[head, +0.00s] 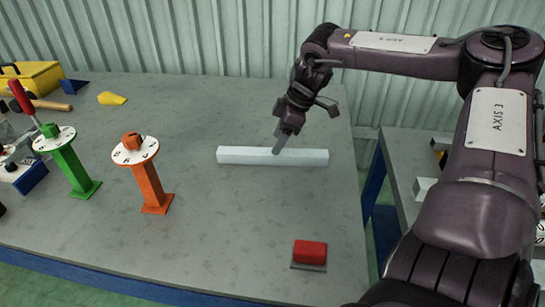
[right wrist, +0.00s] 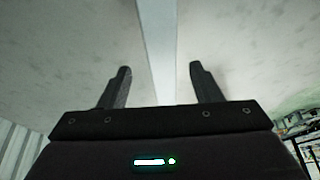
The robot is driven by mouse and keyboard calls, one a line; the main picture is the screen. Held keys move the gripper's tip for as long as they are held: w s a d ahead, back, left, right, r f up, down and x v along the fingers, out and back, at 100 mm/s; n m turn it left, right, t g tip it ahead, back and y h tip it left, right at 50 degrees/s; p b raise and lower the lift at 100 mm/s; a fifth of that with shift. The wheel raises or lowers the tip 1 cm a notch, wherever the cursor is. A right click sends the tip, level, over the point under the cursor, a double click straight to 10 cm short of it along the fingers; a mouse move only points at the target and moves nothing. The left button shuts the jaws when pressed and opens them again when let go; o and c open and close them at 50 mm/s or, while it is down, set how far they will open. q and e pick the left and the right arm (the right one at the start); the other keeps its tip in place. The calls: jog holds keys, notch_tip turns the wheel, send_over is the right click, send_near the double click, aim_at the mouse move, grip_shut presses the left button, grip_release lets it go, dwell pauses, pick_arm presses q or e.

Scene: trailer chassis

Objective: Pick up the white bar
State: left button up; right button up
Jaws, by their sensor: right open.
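The white bar (head: 245,156) lies flat on the grey table, running left to right in the head view. My right gripper (head: 280,147) points down over the middle of the bar. In the right wrist view the bar (right wrist: 157,40) runs between the two open fingers of the gripper (right wrist: 158,72), with a gap on each side. The head view does not clearly show how far the fingertips are above the table. My left gripper is not in view.
An orange stand (head: 150,188) and a green stand (head: 73,172) with white discs stand at the left. A red block (head: 310,252) lies near the front right. A yellow toolbox (head: 35,77) is at the back left. The table (head: 230,215) is clear around the bar.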

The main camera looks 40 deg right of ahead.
aim_at(273, 156)
jog(key=x, duration=0.4)
jog(key=shift+s+f, duration=0.15)
jog(key=shift+f, duration=0.2)
jog(key=shift+a+f, duration=0.1)
jog(key=shift+f, duration=0.2)
jog(key=shift+r, duration=0.1)
grip_shut()
jog(key=shift+w, duration=0.2)
